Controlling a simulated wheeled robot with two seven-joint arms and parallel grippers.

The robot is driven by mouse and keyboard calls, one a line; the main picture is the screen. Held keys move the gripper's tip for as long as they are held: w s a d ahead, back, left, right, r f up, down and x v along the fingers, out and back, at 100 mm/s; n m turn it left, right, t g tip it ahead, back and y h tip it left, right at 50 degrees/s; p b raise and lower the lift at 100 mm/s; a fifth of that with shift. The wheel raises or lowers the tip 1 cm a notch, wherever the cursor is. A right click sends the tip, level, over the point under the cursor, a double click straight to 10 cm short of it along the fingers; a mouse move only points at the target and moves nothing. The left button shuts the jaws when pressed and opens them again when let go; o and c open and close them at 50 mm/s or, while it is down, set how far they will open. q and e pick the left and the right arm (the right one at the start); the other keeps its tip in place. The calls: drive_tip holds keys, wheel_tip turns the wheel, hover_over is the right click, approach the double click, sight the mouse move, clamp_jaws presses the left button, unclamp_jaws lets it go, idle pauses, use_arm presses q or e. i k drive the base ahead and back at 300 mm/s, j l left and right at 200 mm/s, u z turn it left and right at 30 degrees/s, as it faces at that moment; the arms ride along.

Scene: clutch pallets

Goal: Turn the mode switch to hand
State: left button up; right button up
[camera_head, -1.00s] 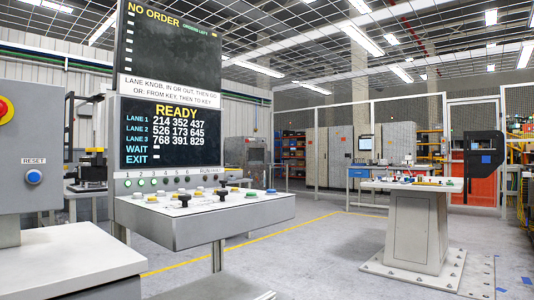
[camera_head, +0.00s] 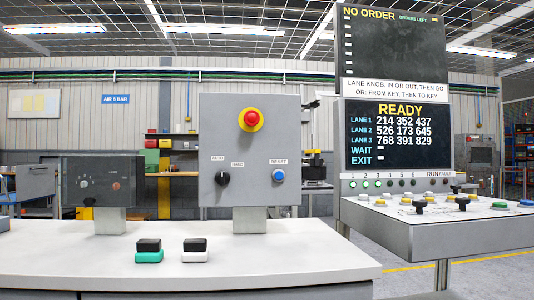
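The mode switch is a black rotary knob (camera_head: 222,178) on the front of an upright grey control box (camera_head: 250,200), in the middle of the head view. Labels above it read AUTO (camera_head: 217,157), at its upper left, and what looks like HAND (camera_head: 237,164), at its upper right. The knob is too small to tell for sure which label it points to. Neither of my grippers is in view, and nothing covers the knob.
The box also carries a red emergency button (camera_head: 251,119) and a blue RESET button (camera_head: 278,175). A pale counter (camera_head: 290,262) in front bears two small black-topped blocks (camera_head: 149,246) (camera_head: 195,246). A smaller dark box (camera_head: 98,185) stands left; a knob console (camera_head: 440,225) with a READY screen stands right.

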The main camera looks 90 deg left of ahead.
sight(222, 178)
drive_tip(key=u, duration=2.85)
